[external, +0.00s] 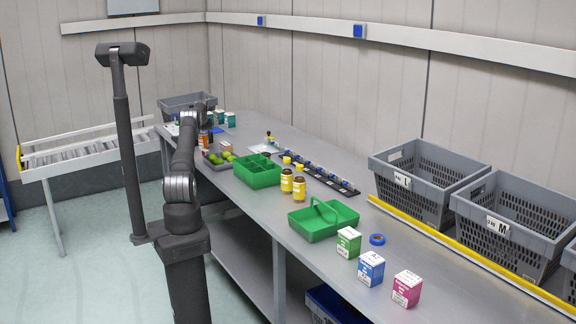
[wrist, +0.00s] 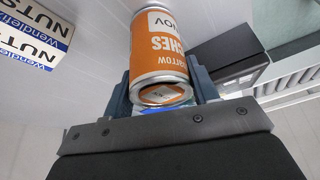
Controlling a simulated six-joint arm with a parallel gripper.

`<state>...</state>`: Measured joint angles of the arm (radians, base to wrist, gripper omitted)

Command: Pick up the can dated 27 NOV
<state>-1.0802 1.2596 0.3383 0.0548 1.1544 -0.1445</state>
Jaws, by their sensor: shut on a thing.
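An orange can (wrist: 158,48) with a white label fills the middle of the wrist view. The label shows "NOV"; the day number is out of sight. The words "CHES" and "ARROW" read upside down on its side. My gripper (wrist: 162,88) is shut on the can, with one dark finger on either side of it. In the external view my arm reaches to the far end of the bench, where small cans and boxes stand; the gripper and held can are too small there to make out clearly.
A "NUTS" box (wrist: 33,35) lies at the upper left of the wrist view. In the external view, green caddies (external: 258,172), yellow jars (external: 300,188), fruit in a grey tray (external: 214,160) and grey crates (external: 425,180) stand along the bench. A grey tote (external: 180,105) is at its far end.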

